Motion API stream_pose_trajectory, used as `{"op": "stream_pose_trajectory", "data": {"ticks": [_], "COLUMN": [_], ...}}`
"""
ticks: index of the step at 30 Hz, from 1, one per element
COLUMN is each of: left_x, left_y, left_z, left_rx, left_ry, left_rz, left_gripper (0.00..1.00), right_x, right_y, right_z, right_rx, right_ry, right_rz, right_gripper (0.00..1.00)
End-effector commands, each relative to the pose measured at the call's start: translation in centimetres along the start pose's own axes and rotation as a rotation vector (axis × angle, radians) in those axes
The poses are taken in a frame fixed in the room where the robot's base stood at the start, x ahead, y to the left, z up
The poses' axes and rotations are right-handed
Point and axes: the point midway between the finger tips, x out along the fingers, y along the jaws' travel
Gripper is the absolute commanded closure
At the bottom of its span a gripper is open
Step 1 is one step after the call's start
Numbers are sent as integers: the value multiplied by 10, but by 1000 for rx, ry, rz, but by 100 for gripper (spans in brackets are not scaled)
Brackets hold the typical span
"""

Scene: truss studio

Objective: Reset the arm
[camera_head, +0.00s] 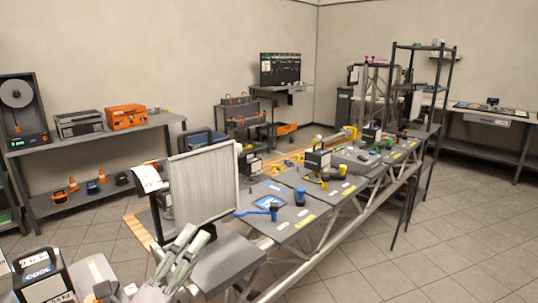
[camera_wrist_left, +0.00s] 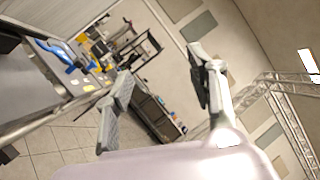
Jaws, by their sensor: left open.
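My left gripper (camera_head: 184,250) shows at the lower left of the head view, in front of a light ribbed panel (camera_head: 203,187). Its two grey fingers are apart with nothing between them. In the left wrist view the open fingers (camera_wrist_left: 160,97) frame the far shelving and floor. The wrist view is tilted. My right gripper is not in either view.
A long truss-framed workbench (camera_head: 275,240) runs away to the right, bearing a blue clamp-like tool (camera_head: 259,211) and several devices. A black box labelled COOL (camera_head: 38,275) stands at the lower left. A shelf unit (camera_head: 66,145) lines the left wall. Tiled floor at right is clear.

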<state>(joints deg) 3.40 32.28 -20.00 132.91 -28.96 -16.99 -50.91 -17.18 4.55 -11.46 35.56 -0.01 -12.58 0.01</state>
Motion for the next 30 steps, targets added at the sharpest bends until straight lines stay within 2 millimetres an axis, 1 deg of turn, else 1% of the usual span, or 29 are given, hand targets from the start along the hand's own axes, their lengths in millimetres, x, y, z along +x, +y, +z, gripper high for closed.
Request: {"op": "stream_pose_trajectory", "data": {"ticks": [1,2,3,5,6,8,9,10,11,12,16,17,18,20,24,26,30], "left_x": [-16,-26,-43,-73,-94,-130,-153,-171,-187,-208,-266,-278,-294,-315,-361,-361,-368], "left_y": [34,54,80,115,136,165,179,189,196,204,218,219,219,219,211,231,272], "left_z": [6,10,12,10,6,-4,-12,-19,-26,-36,-64,-70,-78,-90,-116,-120,-132], "left_rx": [-187,-294,-430,-616,-729,-884,-976,-1037,-1093,-1158,-1316,-1343,-1377,-1422,-1503,-1495,-1484], "left_ry": [-91,-149,-227,-343,-421,-541,-619,-677,-731,-800,-998,-1039,-1094,-1173,-1352,-1352,-1356], "left_rz": [131,207,305,444,531,658,735,791,842,904,1073,1104,1150,1211,1343,1347,1364], "left_gripper": [49,49,49,49,49,49,49,49,49,49,49,49,49,49,49,49,49], "right_x": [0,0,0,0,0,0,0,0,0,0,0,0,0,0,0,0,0], "right_y": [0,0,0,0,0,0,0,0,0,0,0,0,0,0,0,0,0], "right_z": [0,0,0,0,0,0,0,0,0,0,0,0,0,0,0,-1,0], "right_rx": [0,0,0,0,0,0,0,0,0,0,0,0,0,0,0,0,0], "right_ry": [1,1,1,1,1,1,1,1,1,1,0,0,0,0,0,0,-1], "right_rz": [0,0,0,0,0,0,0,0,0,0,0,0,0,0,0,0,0], "right_gripper": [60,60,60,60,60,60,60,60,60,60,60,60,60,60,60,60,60]}}
